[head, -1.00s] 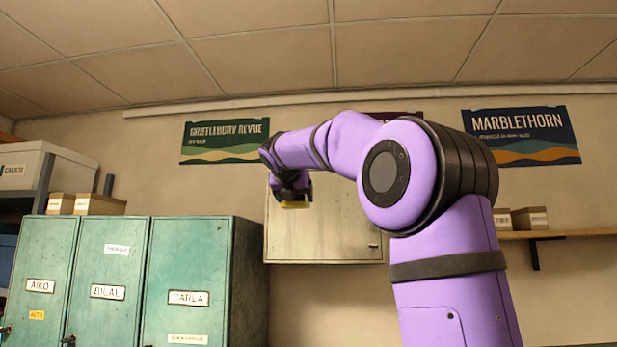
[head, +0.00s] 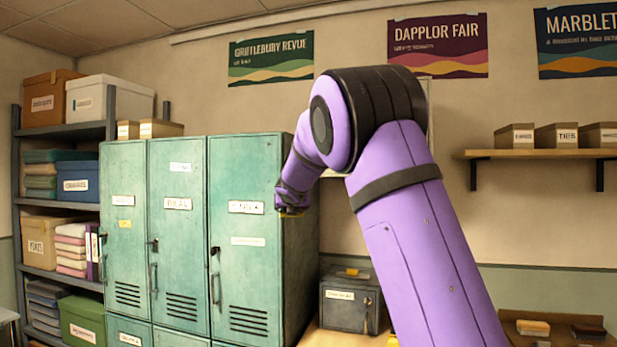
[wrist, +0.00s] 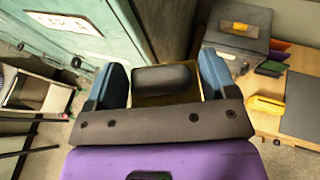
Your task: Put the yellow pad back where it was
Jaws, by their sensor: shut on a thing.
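My gripper (head: 290,208) is held up in front of the right-hand green locker door, marked CARLA. In the wrist view its two blue fingers are shut on the yellow pad (wrist: 140,101), which has a dark block on top. Only a small yellow edge of the pad (head: 291,214) shows below the gripper in the head view. Where the pad was before does not show.
Green lockers (head: 178,240) stand left of the arm. A grey lockbox (head: 345,302) with a yellow item on top stands on the table right of them. Another yellow thing (wrist: 263,106) lies near it. A wall shelf (head: 540,154) holds small boxes.

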